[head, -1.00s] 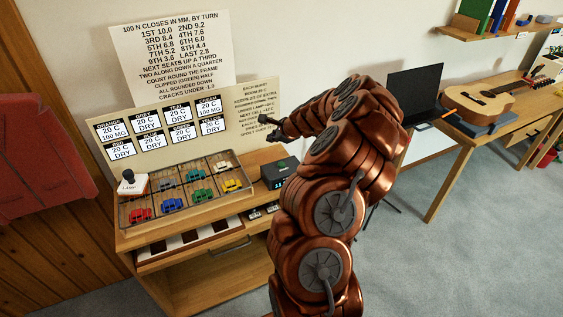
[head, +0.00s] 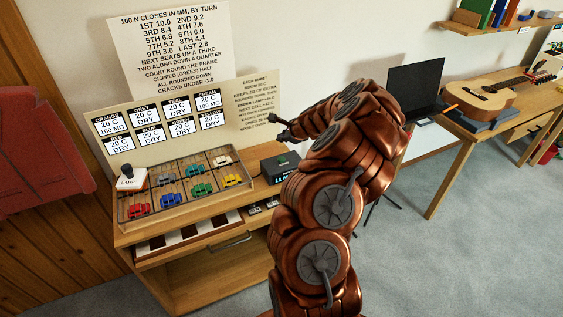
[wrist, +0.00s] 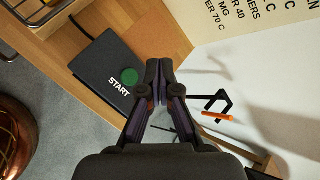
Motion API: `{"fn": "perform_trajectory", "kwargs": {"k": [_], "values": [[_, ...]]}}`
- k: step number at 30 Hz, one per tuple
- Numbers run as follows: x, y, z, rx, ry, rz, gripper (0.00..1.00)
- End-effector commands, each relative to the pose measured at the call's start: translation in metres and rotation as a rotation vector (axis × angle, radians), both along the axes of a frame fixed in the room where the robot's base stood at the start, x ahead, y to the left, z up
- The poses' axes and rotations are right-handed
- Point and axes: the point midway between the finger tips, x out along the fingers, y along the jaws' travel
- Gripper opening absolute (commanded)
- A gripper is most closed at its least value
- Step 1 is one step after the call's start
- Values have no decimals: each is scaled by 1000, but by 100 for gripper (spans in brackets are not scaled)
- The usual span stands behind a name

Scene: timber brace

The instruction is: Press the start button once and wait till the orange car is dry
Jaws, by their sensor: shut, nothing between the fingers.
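The start button is a green disc (wrist: 130,76) on a dark box (wrist: 107,70) marked START in the wrist view. In the head view the same box (head: 280,168) stands at the right end of the wooden stand, with a lit display. My gripper (wrist: 160,66) is shut and empty, its tips appearing just right of the button in the wrist view. In the head view my gripper (head: 274,130) is above the box, apart from it. The orange car cannot be made out; a white lamp box (head: 129,180) may hide it. The orange card (head: 109,125) reads 20 C, 100 MG.
Several other cars, including a red car (head: 139,210) and a yellow car (head: 232,180), sit on a wire rack (head: 185,198). Their legible cards read DRY, except the cream card (head: 208,101), 100 MG. A guitar table (head: 440,185) stands to the right.

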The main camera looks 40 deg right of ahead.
Motion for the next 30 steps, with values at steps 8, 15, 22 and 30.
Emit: {"fn": "perform_trajectory", "kwargs": {"k": [8,15,22,30], "values": [[0,0,-39,-1,1,0,0],[0,0,-62,2,0,0,0],[0,0,-67,0,-1,1,0],[0,0,-67,0,-1,1,0]]}}
